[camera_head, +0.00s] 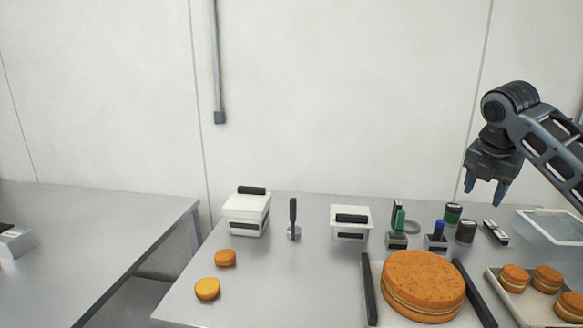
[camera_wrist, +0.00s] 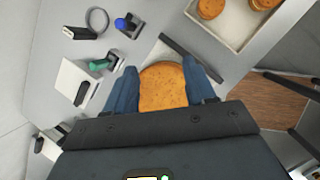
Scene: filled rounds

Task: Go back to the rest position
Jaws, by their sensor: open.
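My gripper (camera_head: 484,192) is raised in the air at the right in the head view, above the back right part of the table. Its blue fingers are apart with nothing between them. The fingers also show in the wrist view (camera_wrist: 162,88), with the large filled cake seen beyond them. That large round orange-brown cake (camera_head: 424,281) has a pale filling layer. It sits between two dark bars at the front right of the table, well apart from my gripper.
A tray of small filled rounds (camera_head: 515,278) is at the right. White lidded boxes (camera_head: 246,214) (camera_head: 350,222), stamps (camera_head: 437,238), dark jars (camera_head: 466,231) and a clear bin (camera_head: 553,229) stand along the back. Two loose rounds (camera_head: 207,289) (camera_head: 225,258) lie at the left. The front middle is clear.

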